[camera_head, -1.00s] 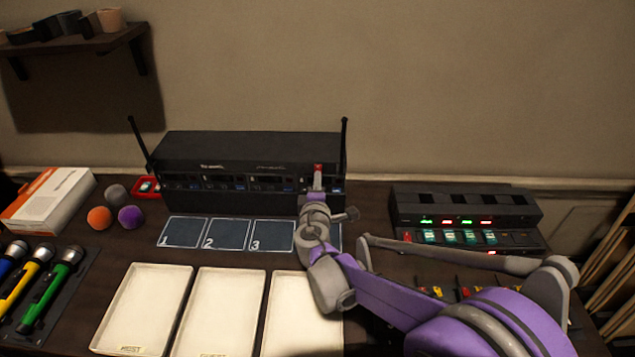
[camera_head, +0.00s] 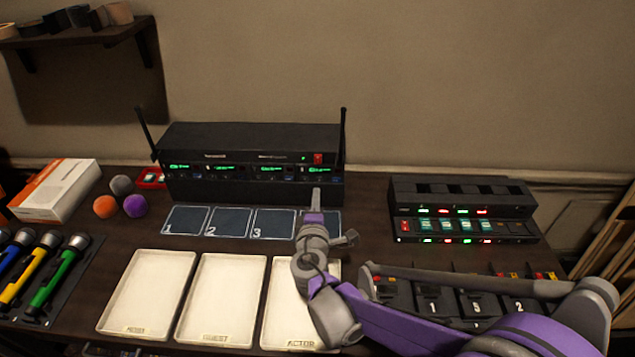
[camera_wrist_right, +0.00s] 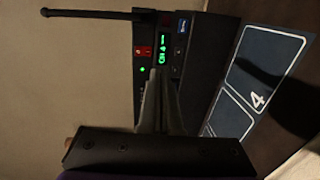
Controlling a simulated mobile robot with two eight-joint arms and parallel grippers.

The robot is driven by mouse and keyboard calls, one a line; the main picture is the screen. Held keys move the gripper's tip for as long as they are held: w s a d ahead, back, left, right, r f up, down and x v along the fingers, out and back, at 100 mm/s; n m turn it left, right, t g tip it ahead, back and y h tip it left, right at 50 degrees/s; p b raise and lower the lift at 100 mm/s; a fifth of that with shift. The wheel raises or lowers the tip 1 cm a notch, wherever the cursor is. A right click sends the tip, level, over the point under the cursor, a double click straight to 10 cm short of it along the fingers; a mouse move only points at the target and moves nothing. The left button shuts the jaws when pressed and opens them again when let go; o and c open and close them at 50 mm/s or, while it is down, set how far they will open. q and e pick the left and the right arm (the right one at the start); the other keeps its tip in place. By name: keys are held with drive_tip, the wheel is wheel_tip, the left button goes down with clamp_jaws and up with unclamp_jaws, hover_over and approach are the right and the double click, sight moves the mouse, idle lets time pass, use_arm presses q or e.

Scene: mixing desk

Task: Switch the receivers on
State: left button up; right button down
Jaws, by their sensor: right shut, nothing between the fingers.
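The black receiver rack (camera_head: 250,190) with two antennas stands at the back of the desk. Its several small displays (camera_head: 270,172) glow green, and a small green light shows left of the red switch (camera_head: 318,158) at its upper right. In the right wrist view the red switch (camera_wrist_right: 144,51) is uncovered, beside a lit green display (camera_wrist_right: 163,50). My right gripper (camera_head: 316,192) is shut and empty, just in front of and below the switch, apart from it. Its fingers (camera_wrist_right: 157,75) point at the rack front. My left gripper is not in view.
Numbered dark pads (camera_head: 230,222) lie in front of the rack, with white trays (camera_head: 146,330) nearer. A charger (camera_head: 460,190) with lit indicators stands right. Microphones (camera_head: 58,270), foam balls (camera_head: 122,185) and a white box (camera_head: 62,188) are left.

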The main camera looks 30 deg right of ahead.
drive_tip(key=s, duration=0.1)
drive_tip(key=s+a, duration=0.2)
drive_tip(key=shift+s+a+f, duration=0.15)
drive_tip(key=shift+s+f, duration=0.2)
